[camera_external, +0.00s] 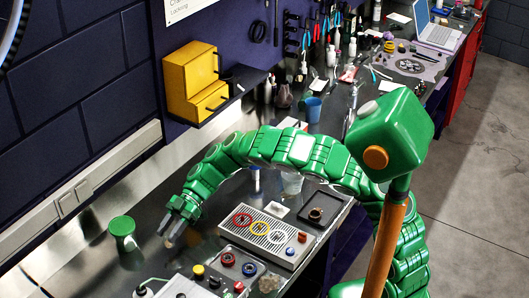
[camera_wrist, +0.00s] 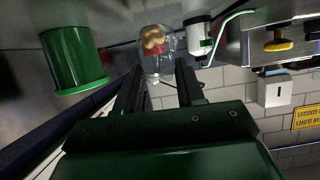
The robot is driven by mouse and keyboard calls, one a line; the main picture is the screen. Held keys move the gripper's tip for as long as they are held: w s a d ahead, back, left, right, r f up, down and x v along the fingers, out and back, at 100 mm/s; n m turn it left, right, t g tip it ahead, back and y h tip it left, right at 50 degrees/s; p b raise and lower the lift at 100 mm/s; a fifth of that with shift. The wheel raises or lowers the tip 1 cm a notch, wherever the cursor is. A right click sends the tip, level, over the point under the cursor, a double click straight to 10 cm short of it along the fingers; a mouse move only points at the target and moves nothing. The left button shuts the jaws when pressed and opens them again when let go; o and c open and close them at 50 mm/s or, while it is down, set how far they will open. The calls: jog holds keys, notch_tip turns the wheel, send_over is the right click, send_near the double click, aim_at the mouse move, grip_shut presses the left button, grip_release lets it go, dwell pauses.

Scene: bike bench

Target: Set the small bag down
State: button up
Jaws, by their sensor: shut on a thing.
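My gripper (camera_external: 170,232) reaches down low over the metal bench, right of the green cylinder. Its two dark fingers also show in the wrist view (camera_wrist: 158,72). They are shut on the small bag (camera_wrist: 157,58), a clear bag with tan-brown pieces inside, held at the fingertips. In the external view the bag is only a small pale spot (camera_external: 168,243) under the fingers, mostly hidden. I cannot tell whether it touches the bench top.
The green cylinder (camera_external: 123,232) stands left of my gripper. A tray with coloured rings (camera_external: 260,232) and a knobbed panel (camera_external: 230,268) lie to the right. A white-and-black part (camera_wrist: 198,36) is close to the bag. A yellow drawer box (camera_external: 194,82) hangs on the wall.

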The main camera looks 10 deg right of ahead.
jog(key=shift+f, duration=1.55)
jog(key=o, duration=1)
jog(key=shift+v, duration=6.05)
